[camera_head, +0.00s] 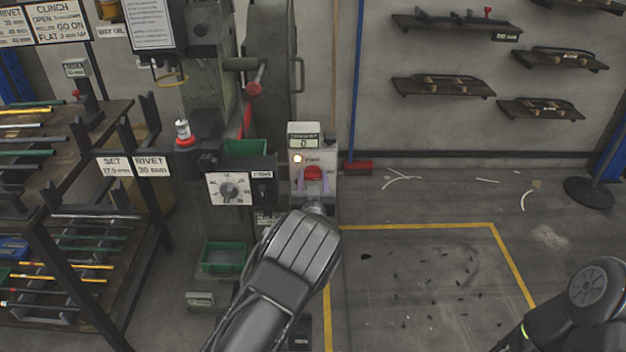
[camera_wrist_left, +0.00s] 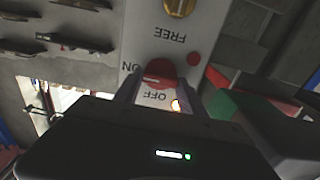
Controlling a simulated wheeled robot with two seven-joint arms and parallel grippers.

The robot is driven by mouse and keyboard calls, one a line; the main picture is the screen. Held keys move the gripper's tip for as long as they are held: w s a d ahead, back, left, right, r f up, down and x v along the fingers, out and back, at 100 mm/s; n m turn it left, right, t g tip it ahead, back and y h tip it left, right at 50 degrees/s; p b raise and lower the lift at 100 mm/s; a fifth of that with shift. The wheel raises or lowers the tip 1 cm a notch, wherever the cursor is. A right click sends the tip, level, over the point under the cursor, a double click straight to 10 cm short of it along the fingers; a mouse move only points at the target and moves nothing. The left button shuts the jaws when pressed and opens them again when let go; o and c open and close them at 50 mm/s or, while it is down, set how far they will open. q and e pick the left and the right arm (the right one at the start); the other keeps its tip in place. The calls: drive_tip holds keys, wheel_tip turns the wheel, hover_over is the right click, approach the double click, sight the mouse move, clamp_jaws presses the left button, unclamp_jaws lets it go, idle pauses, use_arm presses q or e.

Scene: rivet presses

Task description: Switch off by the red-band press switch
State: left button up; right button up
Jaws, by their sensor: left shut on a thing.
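The press switch is a red knob (camera_head: 313,173) on a pale control box (camera_head: 328,157) at the side of the press; a counter display sits on top of the box. In the left wrist view the knob (camera_wrist_left: 160,71) sits on a plate that appears upside down, with ON, OFF and FREE marked around it. My left gripper (camera_head: 313,183) is shut on the knob, one finger on each side. The knob's exact setting is hard to tell. A red band (camera_head: 186,141) circles the press tool. My right gripper is not in view.
A dial box (camera_head: 229,189) stands left of the switch, above a green bin (camera_head: 223,258). A rack (camera_head: 66,170) with coloured rods fills the left. A yellow-marked floor area (camera_head: 420,265) at the right is open, with small scraps. Wall shelves (camera_head: 443,86) hang behind.

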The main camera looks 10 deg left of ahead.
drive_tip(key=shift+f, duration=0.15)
use_arm(q)
drive_tip(key=shift+f+n+b, duration=0.15)
drive_tip(key=shift+n+b, duration=0.45)
drive_tip(key=shift+b, duration=0.25)
drive_tip(key=n+b, duration=0.2)
drive_tip(key=b, duration=0.1)
drive_tip(key=n+b, duration=0.2)
drive_tip(key=b, duration=0.1)
drive_tip(key=n+b, duration=0.2)
drive_tip(key=b, duration=0.1)
drive_tip(key=shift+a+f+b, duration=0.2)
drive_tip(key=shift+f+b, duration=0.05)
drive_tip(key=shift+b, duration=0.1)
drive_tip(key=n+b, duration=0.9)
drive_tip(key=b, duration=0.3)
drive_tip(key=shift+n+b, duration=0.3)
drive_tip(key=shift+b, duration=0.1)
drive_tip(key=shift+r+n+b, duration=0.15)
drive_tip(key=shift+n+b, duration=0.45)
drive_tip(key=shift+n, duration=0.1)
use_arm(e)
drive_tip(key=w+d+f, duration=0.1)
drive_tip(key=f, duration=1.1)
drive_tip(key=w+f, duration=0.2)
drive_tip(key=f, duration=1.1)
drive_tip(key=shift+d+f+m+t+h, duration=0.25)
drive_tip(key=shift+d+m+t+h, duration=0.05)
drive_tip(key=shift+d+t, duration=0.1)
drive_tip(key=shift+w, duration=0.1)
